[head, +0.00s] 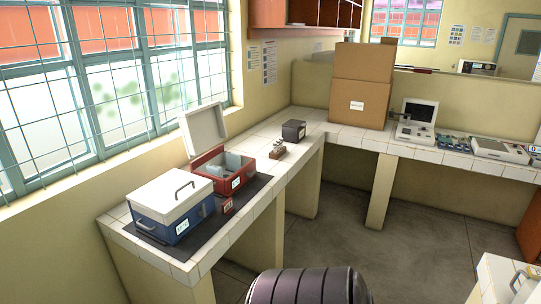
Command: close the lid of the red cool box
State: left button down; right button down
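The red cool box (238,184) stands on a dark mat on the tiled counter at the left. Its whitish lid (203,128) is open, standing up and tilted back on the window side. Pale, partly see-through items (229,164) lie inside the box; I cannot tell what they are. Neither of my grippers shows in the head view.
A blue cool box (181,231) with a shut white lid and a handle stands just in front of the red one. A small red block (228,205) lies beside them. A dark box (293,131) and a large cardboard box (360,98) stand farther back. A dark ribbed cylinder (309,286) is at the bottom.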

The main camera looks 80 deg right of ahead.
aim_at(202, 127)
jog(key=z, duration=1.95)
jog(key=i+l+u, duration=0.2)
jog(key=u, duration=0.2)
jog(key=i+l+u, duration=0.2)
jog(key=u, duration=0.2)
jog(key=i+l+u, duration=0.1)
jog(key=l+u, duration=0.3)
